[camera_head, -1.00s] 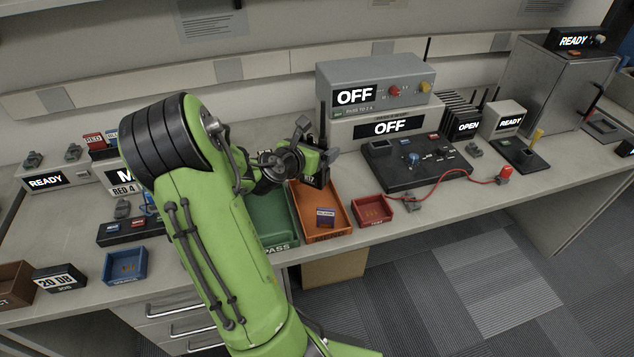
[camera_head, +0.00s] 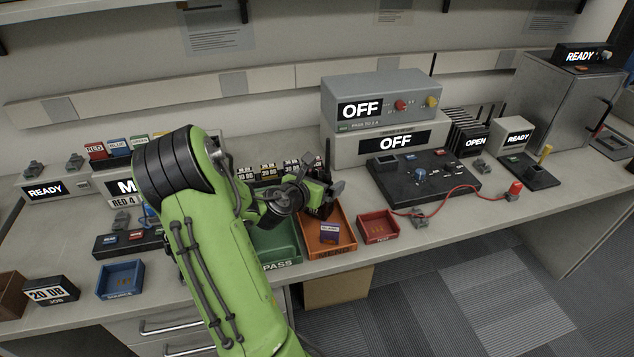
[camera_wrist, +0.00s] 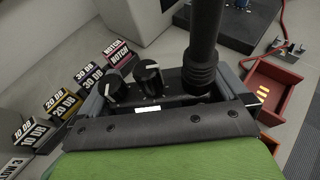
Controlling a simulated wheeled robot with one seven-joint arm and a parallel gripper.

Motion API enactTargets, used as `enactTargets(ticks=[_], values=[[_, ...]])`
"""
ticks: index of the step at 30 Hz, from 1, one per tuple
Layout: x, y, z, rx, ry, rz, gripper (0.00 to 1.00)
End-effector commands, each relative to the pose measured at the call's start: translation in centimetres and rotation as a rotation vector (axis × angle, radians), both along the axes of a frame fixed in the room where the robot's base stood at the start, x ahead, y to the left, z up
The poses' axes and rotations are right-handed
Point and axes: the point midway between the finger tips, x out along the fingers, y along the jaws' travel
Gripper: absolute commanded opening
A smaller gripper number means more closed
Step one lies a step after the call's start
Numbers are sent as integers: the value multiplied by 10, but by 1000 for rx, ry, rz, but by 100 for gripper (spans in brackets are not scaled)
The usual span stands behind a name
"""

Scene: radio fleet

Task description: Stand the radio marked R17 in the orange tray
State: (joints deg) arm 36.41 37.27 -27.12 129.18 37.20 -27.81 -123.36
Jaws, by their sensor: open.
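The dark radio (camera_head: 318,209) is upright at the back of the orange tray (camera_head: 350,236), with its antenna pointing up. My gripper (camera_head: 326,188) is around its upper part and hides much of it. In the wrist view, the radio's top shows two black knobs (camera_wrist: 149,76) and a thick antenna (camera_wrist: 201,50). It lies between the spread grey fingers of my open gripper (camera_wrist: 172,92). The R17 marking cannot be read now. Whether the radio's base touches the tray floor is hidden.
A purple labelled block (camera_head: 329,232) lies in the orange tray's front. The green PASS tray (camera_head: 281,264) is on the left and a small red tray (camera_head: 378,226) on the right. Several dB blocks (camera_head: 268,170) stand behind. A grey OFF unit (camera_head: 375,97) stands at back right.

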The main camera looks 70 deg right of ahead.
Motion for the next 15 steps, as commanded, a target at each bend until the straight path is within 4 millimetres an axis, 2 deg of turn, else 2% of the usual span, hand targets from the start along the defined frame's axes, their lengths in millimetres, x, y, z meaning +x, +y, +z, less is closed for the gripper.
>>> enactTargets(ticks=[4,12,15], values=[[7,19,10,2,-1,6,100],[23,84,38,1,0,8,100],[27,99,42,-1,-2,6,100]])
